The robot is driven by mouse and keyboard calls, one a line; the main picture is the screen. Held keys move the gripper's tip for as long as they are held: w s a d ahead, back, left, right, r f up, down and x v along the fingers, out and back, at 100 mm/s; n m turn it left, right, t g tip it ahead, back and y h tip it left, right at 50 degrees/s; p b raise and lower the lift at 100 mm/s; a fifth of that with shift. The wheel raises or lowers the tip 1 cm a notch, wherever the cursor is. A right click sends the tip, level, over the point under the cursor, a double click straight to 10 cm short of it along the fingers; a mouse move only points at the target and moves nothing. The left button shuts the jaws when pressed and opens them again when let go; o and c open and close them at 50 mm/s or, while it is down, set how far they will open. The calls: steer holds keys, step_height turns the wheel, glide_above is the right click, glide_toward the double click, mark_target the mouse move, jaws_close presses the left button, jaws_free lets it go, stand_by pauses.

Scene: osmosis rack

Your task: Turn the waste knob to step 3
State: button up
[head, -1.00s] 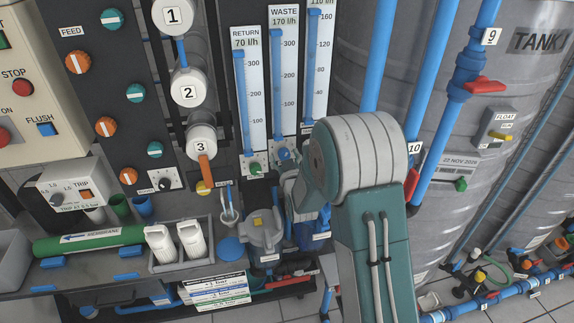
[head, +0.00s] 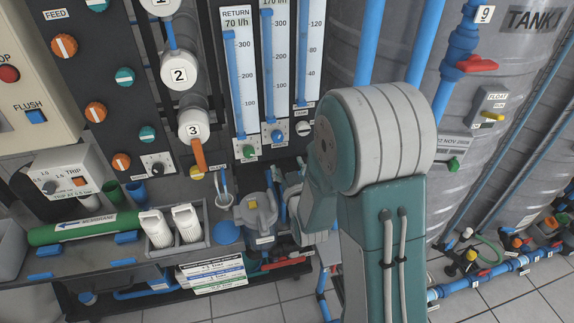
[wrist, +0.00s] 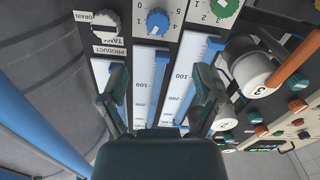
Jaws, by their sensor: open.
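The waste knob is a blue knob (head: 277,136) with a white mark, below the blue WASTE column (head: 276,70) in the head view. In the wrist view the blue knob (wrist: 157,22) sits at top centre on a dial with numbers, seen upside down. Its exact step is not clear to me. My gripper (wrist: 160,78) is open and empty, its two fingers spread on either side of the gauge columns. The knob lies beyond the fingertips, between their lines and apart from them. In the head view my arm hides much of the gripper.
A green knob (head: 249,150) and a white knob (head: 303,129) flank the waste knob. In the wrist view, a white cylinder end marked 3 (wrist: 255,72) with an orange handle (wrist: 292,60) stands right of my gripper. A grey tank (head: 460,110) stands at right.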

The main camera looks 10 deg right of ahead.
mark_target(278, 139)
steer(key=w+m, duration=0.4)
steer(key=w, duration=0.2)
steer(key=w+m, duration=0.5)
steer(key=w, duration=0.1)
steer(key=shift+d, duration=0.1)
stand_by(0.4)
jaws_close()
